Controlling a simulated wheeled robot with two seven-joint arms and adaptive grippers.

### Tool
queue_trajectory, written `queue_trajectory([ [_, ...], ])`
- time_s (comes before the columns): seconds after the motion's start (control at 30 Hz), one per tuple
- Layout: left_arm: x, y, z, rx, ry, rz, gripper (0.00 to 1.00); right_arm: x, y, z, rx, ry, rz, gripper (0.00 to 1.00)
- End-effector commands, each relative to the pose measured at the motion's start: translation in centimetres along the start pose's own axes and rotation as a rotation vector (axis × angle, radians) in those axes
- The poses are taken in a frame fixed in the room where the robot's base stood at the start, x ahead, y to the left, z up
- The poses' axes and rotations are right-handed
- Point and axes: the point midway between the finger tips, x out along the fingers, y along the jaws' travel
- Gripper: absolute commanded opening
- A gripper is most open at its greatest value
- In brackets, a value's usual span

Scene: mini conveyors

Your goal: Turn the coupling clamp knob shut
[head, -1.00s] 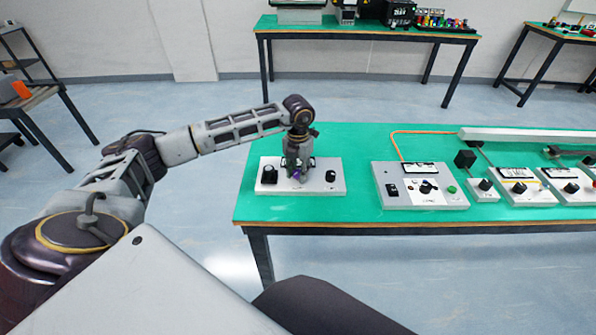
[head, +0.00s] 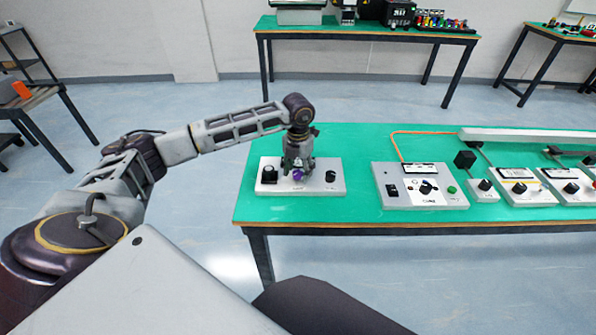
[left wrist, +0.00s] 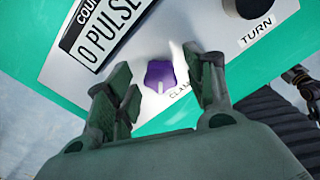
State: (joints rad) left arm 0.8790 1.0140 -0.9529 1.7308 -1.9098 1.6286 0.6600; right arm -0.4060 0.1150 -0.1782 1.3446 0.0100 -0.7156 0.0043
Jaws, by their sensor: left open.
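The purple clamp knob (left wrist: 160,76) sits on the pale panel box (head: 262,187) at the left end of the green table. In the left wrist view a white mark shows on the knob, and part of a "CLAM" label is beside it. The knob also shows in the head view (head: 298,174), below my gripper. My left gripper (left wrist: 166,85) is open and points down, with one finger on each side of the knob. Gaps show between the fingers and the knob in the wrist view. My right gripper is out of view.
A black knob (left wrist: 252,5) by the label "TURN" and a "PULSE" counter display (left wrist: 103,28) are close to the knob. A second box (head: 428,199) with a display and buttons stands to the right. Green table surface (head: 355,150) lies clear between the boxes.

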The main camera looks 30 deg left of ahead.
Motion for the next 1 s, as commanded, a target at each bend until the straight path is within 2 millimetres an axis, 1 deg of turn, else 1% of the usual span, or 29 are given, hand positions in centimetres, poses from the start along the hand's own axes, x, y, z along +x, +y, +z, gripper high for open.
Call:
queue_trajectory([
  [0.27,-2.9,0.0,0.0,0.0,-0.002,0.0,0.53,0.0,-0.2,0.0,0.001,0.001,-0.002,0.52],
  [0.7,-9.3,0.0,0.1,0.001,-0.003,-0.001,0.53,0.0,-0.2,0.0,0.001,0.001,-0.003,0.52],
  [0.83,-10.6,0.0,0.1,0.0,-0.002,0.0,0.53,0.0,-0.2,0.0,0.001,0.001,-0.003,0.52],
  [1.0,-11.4,0.0,0.0,0.001,0.0,0.001,0.53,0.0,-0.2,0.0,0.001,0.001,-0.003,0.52],
])
